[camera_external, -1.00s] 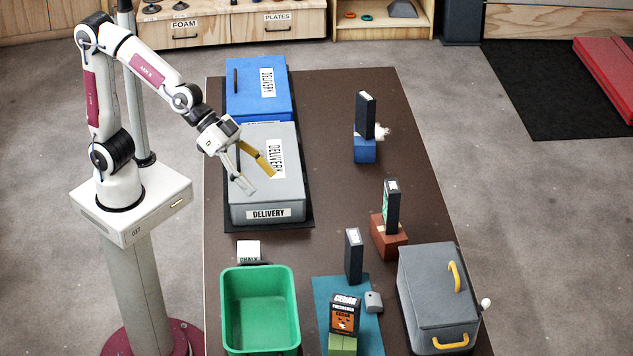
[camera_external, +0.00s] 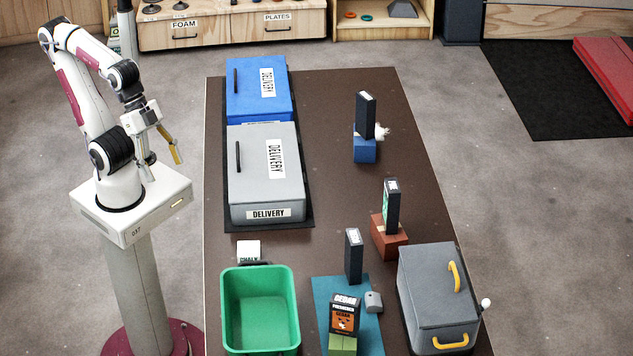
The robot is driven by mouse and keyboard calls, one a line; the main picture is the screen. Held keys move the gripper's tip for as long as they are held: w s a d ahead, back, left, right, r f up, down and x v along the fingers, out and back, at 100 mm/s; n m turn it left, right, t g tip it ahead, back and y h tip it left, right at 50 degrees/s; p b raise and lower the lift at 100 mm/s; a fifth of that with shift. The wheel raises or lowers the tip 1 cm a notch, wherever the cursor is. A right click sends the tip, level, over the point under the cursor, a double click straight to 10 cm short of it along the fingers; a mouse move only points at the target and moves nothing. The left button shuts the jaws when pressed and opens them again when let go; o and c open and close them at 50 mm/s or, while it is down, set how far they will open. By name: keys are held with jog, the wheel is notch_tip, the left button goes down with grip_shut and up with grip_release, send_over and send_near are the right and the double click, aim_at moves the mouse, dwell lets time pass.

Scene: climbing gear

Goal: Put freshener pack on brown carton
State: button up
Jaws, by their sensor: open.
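A dark pack with an orange face and the words "CEDAR" and "FRESHENER" (camera_external: 344,316) stands upright on a green block at the bottom. The brown carton (camera_external: 390,242) is right of the table's middle. A dark pack with a green label (camera_external: 392,207) stands upright, apparently on top of the carton; its label is too small to read. Two more dark upright packs show only plain faces, one by the teal mat (camera_external: 353,256) and one at the blue block (camera_external: 365,115). My gripper (camera_external: 163,167) is open and empty near my base, left of the table, far from the packs.
Blue (camera_external: 243,90) and grey (camera_external: 250,185) delivery boxes stand at the table's left. A green bin (camera_external: 228,320) and white chalk block (camera_external: 248,250) are in front of them. A grey case with yellow handles (camera_external: 440,290) is at lower right. The table's centre is clear.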

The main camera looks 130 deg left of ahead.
jog(key=s, duration=0.1)
jog(key=s+f, duration=0.1)
jog(key=shift+s+a+g, duration=0.2)
jog(key=shift+s+g, duration=0.1)
jog(key=shift+s, duration=0.1)
